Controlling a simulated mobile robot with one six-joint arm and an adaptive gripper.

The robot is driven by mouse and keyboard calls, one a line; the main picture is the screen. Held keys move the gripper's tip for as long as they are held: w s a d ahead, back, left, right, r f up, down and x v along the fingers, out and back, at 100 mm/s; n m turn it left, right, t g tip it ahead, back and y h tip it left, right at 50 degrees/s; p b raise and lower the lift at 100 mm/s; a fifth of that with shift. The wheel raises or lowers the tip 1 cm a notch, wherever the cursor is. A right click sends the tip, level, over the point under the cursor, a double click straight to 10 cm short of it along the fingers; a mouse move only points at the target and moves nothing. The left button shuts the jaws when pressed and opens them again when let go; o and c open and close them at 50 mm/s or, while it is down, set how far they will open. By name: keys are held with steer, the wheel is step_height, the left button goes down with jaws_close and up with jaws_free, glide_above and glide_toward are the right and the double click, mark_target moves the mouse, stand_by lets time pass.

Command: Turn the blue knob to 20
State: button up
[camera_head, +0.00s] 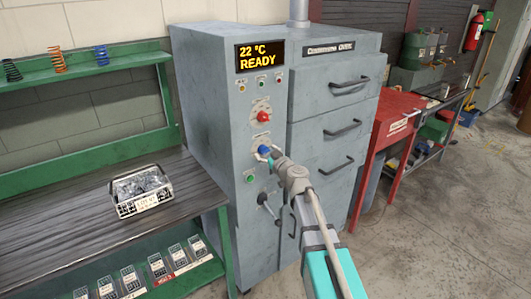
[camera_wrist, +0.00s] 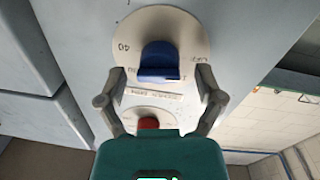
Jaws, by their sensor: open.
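The blue knob (camera_head: 264,149) is on the front panel of the grey oven cabinet (camera_head: 205,90), below a red knob (camera_head: 263,116). In the wrist view the blue knob (camera_wrist: 160,60) sits on a round pale dial (camera_wrist: 185,27) marked 40 at the left; its other marks are hard to read. The red knob (camera_wrist: 148,123) shows below it there, partly hidden by my gripper. My gripper (camera_wrist: 160,74) is open, one finger on each side of the blue knob, with gaps visible. In the head view my gripper (camera_head: 268,154) is at the knob.
The oven display (camera_head: 260,55) reads 22 °C READY. A green button (camera_head: 250,178) and a dark lever (camera_head: 267,203) are below the knob. Drawers with handles (camera_head: 342,129) are to the right. A workbench with a parts bin (camera_head: 140,188) stands at the left.

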steer(key=shift+w, duration=0.15)
steer(key=c, duration=1.1)
steer(key=shift+m, duration=0.4)
steer(key=m, duration=0.4)
steer(key=shift+r+p, duration=0.1)
steer(key=shift+p, duration=0.2)
steer(key=m, duration=0.4)
steer(key=shift+w+g, duration=0.1)
steer(key=shift+g, duration=0.2)
steer(key=m, duration=0.5)
steer(key=shift+g+y+p, duration=0.3)
steer(key=m, duration=0.5)
steer(key=shift+w+d, duration=0.1)
